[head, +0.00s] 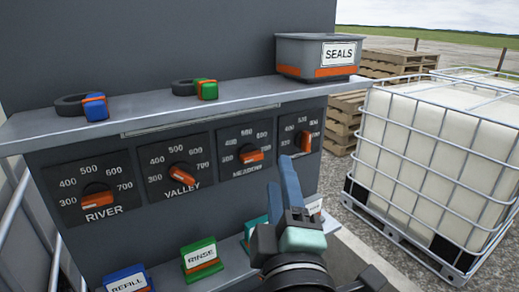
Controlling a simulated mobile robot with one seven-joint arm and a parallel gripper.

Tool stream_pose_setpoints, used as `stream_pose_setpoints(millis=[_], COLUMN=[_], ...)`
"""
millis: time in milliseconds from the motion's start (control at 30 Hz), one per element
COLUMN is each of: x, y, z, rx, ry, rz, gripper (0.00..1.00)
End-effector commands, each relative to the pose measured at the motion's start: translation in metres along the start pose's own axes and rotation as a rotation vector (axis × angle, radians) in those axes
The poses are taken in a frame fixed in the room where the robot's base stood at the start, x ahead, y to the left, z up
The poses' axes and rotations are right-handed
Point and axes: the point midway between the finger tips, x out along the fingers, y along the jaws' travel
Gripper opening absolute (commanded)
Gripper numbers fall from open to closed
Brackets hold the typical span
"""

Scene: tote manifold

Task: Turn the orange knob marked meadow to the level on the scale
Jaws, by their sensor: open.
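The orange meadow knob (251,156) is third from the left on the dark panel, over the label MEADOW. A number scale arcs around it; some of its figures are too small to read. I cannot tell exactly which level the knob points to. My gripper (291,170) is open, its blue fingers in front of the panel to the right of the meadow knob, below the fourth knob. It appears apart from the meadow knob, with nothing visible between its fingers.
Other orange knobs are river (98,198), valley (183,173) and a fourth (302,141), its label hidden. A shelf (150,114) above holds a seals bin (300,55). Below stand blue refill (128,280) and green rinse (201,257) signs. A caged white tank (435,150) stands right.

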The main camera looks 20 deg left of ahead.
Motion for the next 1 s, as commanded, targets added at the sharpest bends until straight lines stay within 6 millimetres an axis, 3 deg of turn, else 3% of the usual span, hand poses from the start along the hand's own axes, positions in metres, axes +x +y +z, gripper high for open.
stream_pose_setpoints(millis=[200, 467, 1000], x=[-0.001, 0.006, 0.092], y=[-0.036, -0.048, -0.060], z=[-0.004, -0.007, -0.011], rx=[-0.208, -0.275, -0.274], ry=[0.043, 0.066, 0.064], rz=[-0.124, -0.156, -0.155], gripper=[0.49, 0.49, 0.49])
